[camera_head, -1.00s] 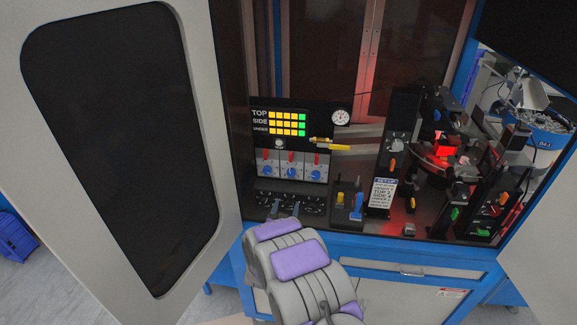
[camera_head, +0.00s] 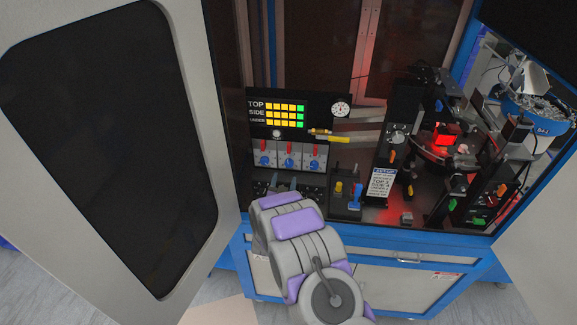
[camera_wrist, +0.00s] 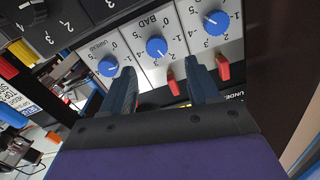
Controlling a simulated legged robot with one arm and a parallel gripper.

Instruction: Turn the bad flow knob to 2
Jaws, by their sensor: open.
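The flow panel has three blue knobs in a row. In the wrist view the middle knob (camera_wrist: 156,47), on the plate marked BAD, lies just beyond and between my fingertips. It also shows as the middle knob in the head view (camera_head: 289,161). Numbers ring it, but I cannot read its pointer setting surely. My gripper (camera_wrist: 160,66) is open and empty, with one finger on each side of the knob's line, apparently short of it. In the head view, my gripper (camera_head: 283,183) is just below the knobs, partly hidden by my wrist.
Neighbouring knobs, one marked UNREAD (camera_wrist: 108,66) and another (camera_wrist: 216,23), flank the BAD knob. Red levers (camera_wrist: 172,83) sit close by the fingers. A SET-UP card (camera_head: 381,184) stands to the right. The open cabinet door (camera_head: 110,150) is at the left.

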